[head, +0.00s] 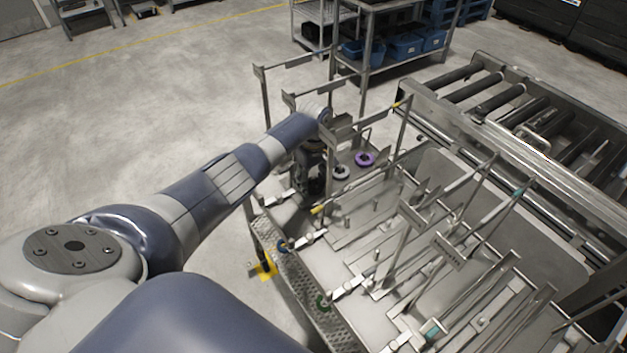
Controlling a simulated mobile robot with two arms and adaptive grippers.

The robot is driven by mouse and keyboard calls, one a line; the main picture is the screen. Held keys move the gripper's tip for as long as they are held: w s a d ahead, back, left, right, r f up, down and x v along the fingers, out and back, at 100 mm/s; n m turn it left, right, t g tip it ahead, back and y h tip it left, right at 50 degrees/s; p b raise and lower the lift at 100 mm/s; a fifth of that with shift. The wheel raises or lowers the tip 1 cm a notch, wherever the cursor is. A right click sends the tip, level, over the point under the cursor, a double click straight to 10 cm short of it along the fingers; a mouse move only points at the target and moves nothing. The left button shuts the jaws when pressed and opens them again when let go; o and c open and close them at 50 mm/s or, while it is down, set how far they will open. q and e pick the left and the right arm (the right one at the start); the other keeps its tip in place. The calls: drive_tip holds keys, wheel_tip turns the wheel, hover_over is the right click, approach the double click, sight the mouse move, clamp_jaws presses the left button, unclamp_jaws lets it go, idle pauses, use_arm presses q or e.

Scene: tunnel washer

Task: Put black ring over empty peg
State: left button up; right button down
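My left arm reaches in from the left, and its dark gripper (314,184) points down at the far left part of the metal rack (375,325). Its fingers are small and dark, so I cannot tell whether they are open or shut, or hold anything. I cannot make out a black ring; the gripper may hide it. Bare upright pegs show on the rack, one at mid-rack (375,204) and one nearer (376,256). My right gripper is not in view.
Tall upright frames (401,125) rise around the gripper. A roller conveyor (485,90) stands behind right, and a shelf with blue bins (404,46) at the back.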

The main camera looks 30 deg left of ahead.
use_arm(q)
drive_tip(key=shift+o, duration=1.2)
drive_tip(key=shift+r, duration=0.1)
wheel_tip(320, 180, up, 12)
